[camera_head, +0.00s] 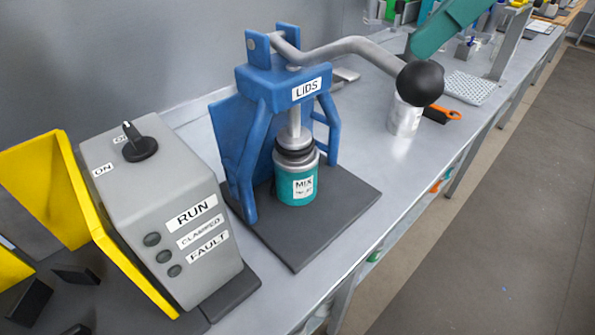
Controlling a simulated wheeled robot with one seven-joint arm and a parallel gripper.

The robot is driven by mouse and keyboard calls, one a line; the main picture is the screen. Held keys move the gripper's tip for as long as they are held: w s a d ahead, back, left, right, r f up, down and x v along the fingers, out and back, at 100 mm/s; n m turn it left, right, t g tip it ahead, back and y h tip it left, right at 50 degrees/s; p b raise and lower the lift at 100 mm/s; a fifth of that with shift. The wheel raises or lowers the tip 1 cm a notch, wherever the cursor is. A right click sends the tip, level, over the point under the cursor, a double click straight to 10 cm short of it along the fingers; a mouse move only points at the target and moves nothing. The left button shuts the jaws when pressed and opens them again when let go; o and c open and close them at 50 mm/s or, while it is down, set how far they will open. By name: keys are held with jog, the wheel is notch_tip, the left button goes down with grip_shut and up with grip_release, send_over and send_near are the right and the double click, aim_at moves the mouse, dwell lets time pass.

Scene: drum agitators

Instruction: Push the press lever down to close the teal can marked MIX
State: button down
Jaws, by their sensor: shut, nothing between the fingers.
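The teal can marked MIX (296,187) stands upright on the dark base of the blue press marked LIDS (285,85). The press's grey plunger (294,124) is above the can, with a dark and grey round part at the can's top. I cannot tell whether a lid is seated. The grey press lever (335,48) runs right from the press head and bends down to a black ball knob (420,84). My gripper (418,48), teal and shut, reaches in from the top right with its tip just above the knob; contact is unclear.
A grey control box (165,205) with a knob and RUN, CLAMPED and FAULT labels stands at left beside yellow guards (80,200). The bench edge and open floor are at right.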

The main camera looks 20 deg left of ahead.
aim_at(431, 65)
jog(key=shift+f, duration=0.85)
jog(key=shift+f, duration=1.95)
